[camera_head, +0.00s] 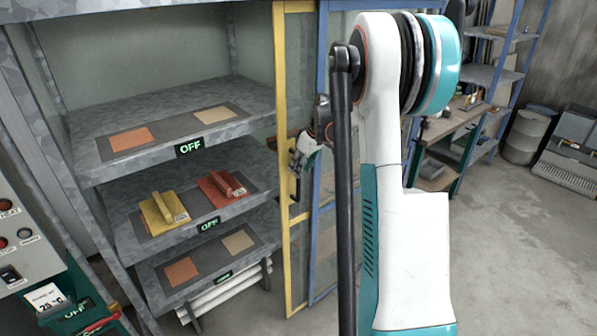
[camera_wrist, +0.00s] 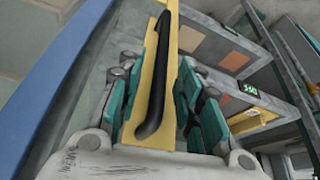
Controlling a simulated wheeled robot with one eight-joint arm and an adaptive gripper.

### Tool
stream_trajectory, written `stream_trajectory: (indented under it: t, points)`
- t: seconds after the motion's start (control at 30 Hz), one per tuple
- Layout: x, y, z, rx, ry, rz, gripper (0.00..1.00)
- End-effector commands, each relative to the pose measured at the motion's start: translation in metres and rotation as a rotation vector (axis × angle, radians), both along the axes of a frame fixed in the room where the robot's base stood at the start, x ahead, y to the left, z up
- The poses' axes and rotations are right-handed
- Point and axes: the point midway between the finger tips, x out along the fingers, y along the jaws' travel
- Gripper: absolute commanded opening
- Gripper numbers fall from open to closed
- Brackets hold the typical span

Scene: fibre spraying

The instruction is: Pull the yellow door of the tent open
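The yellow door (camera_head: 282,120) of the tent is a narrow yellow frame with a see-through panel, left of a blue post (camera_head: 322,70). It stands at an angle, with the shelves in plain view to its left. In the wrist view, its yellow upright (camera_wrist: 171,55) carries a long black handle (camera_wrist: 152,115). My gripper (camera_head: 302,150) is at the door at about mid-height. In the wrist view, the teal fingers of my gripper (camera_wrist: 170,65) stand apart on both sides of the handle. Contact with the handle cannot be made out.
Grey shelves (camera_head: 240,95) hold a yellow block (camera_head: 160,210) and a red block (camera_head: 222,186) with handles. A control panel (camera_head: 20,240) stands at the left. A workbench (camera_head: 450,135) and a barrel (camera_head: 527,135) stand at the back right. The floor (camera_head: 520,250) at right is clear.

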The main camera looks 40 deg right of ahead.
Motion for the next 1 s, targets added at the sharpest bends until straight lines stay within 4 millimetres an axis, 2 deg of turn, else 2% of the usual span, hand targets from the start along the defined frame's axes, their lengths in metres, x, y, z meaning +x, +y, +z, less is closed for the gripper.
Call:
stream_trajectory:
  t: [0.2,0.4,0.6,1.0]
  points:
    - [-0.018,-0.003,0.043,0.000,0.000,0.000,0.33]
    - [-0.029,-0.005,0.070,0.000,0.000,-0.001,0.33]
    - [-0.033,-0.005,0.080,0.000,0.000,0.000,0.33]
    - [-0.033,-0.005,0.081,0.000,0.000,0.001,0.33]
